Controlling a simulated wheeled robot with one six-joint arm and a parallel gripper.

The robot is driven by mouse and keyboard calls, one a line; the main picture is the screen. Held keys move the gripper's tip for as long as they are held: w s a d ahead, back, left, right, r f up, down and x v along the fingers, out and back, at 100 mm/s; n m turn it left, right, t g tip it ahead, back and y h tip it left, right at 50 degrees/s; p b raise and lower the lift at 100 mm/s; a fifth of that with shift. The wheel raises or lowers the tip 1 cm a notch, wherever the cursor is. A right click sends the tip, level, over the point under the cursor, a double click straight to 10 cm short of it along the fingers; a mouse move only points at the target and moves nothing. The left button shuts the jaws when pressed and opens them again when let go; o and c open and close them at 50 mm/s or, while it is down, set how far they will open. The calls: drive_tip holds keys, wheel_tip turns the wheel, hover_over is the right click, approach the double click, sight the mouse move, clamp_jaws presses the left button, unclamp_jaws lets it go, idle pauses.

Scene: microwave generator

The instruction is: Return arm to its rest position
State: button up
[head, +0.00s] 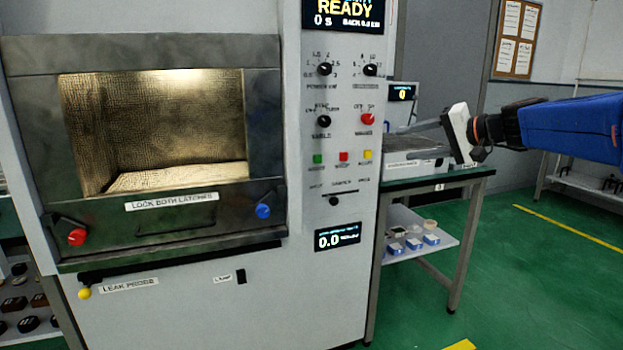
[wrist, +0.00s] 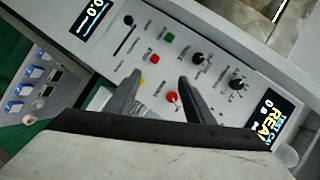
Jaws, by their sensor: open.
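My gripper (head: 415,127) is to the right of the microwave generator's control panel (head: 338,215) in the head view, with its fingers pointing left toward it. My blue arm reaches in from the right edge. In the wrist view my gripper (wrist: 160,82) has its two fingers apart with nothing between them. Beyond the fingers the panel appears tilted, with the red knob (wrist: 172,97) near the right finger. The exact gap between fingertips and panel is hard to tell.
The generator's chamber door (head: 160,220) looks shut, with a red latch (head: 77,237) and a blue latch (head: 263,211). A side table (head: 440,183) stands below my gripper, with small items on its lower shelf (head: 435,255). Green floor is open at the right.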

drive_tip(key=s+a+f+n+g+h, duration=0.1)
drive_tip(key=s+a+f+g+h, duration=0.15)
drive_tip(key=s+f, duration=0.55)
drive_tip(key=s+a+f+n+g+h, duration=0.1)
drive_tip(key=s+a+f+g, duration=0.15)
drive_tip(key=s+f, duration=0.55)
drive_tip(key=s+d+f+n+h, duration=0.1)
drive_tip(key=s+d+f+h, duration=0.1)
drive_tip(key=s+f, duration=0.5)
drive_tip(key=s+d+f+n+h, duration=0.2)
drive_tip(key=s+f, duration=0.5)
drive_tip(key=s, duration=0.7)
drive_tip(key=shift+s+d+f+g+h, duration=0.15)
drive_tip(key=shift+d+f+g+h, duration=0.25)
drive_tip(key=shift+d+h, duration=0.5)
drive_tip(key=shift+a, duration=0.15)
